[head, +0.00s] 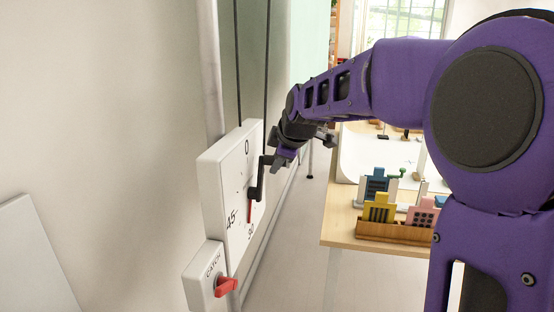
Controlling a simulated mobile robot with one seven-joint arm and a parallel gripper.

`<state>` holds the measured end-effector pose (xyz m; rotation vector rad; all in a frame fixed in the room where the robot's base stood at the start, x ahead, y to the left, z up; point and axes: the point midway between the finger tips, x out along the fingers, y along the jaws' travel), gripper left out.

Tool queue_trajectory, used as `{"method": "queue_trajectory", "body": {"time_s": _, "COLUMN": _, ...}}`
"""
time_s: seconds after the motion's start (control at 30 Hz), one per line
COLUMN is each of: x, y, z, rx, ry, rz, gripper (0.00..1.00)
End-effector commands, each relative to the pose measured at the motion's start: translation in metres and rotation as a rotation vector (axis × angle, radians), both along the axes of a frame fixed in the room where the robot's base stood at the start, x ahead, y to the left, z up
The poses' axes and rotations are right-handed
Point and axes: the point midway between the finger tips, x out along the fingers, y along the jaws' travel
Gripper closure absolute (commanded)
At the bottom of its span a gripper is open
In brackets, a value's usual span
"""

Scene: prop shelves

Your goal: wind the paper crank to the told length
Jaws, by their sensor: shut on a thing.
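A white box with a dial (224,192) is on the wall, seen at a slant in the head view. A thin red pointer (249,212) points down, close to the 30. A dark crank (258,188) stands out from the dial, its arm pointing up. My gripper (276,158) is at the upper end of the crank, shut on its handle; the fingertips are small and partly hidden. Two dark cords run up from the box.
At right, a wooden table (338,232) bears a brown tray (376,230) with coloured building-shaped pieces. Pale floor lies between wall and table.

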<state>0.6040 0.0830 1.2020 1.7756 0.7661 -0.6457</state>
Motion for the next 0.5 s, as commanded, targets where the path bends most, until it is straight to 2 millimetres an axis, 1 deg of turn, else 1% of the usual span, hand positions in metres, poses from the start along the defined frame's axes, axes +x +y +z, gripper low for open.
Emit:
{"method": "queue_trajectory", "body": {"time_s": 0.43, "x": 0.0009, "y": -0.0011, "z": 0.0009, "rx": -0.002, "ry": -0.006, "rz": -0.002, "gripper": 1.0}}
{"method": "queue_trajectory", "body": {"time_s": 0.47, "x": 0.0009, "y": -0.0012, "z": 0.0009, "rx": -0.002, "ry": -0.006, "rz": -0.002, "gripper": 0.64}}
{"method": "queue_trajectory", "body": {"time_s": 0.5, "x": 0.0009, "y": -0.0012, "z": 0.0009, "rx": -0.002, "ry": -0.006, "rz": -0.002, "gripper": 0.57}}
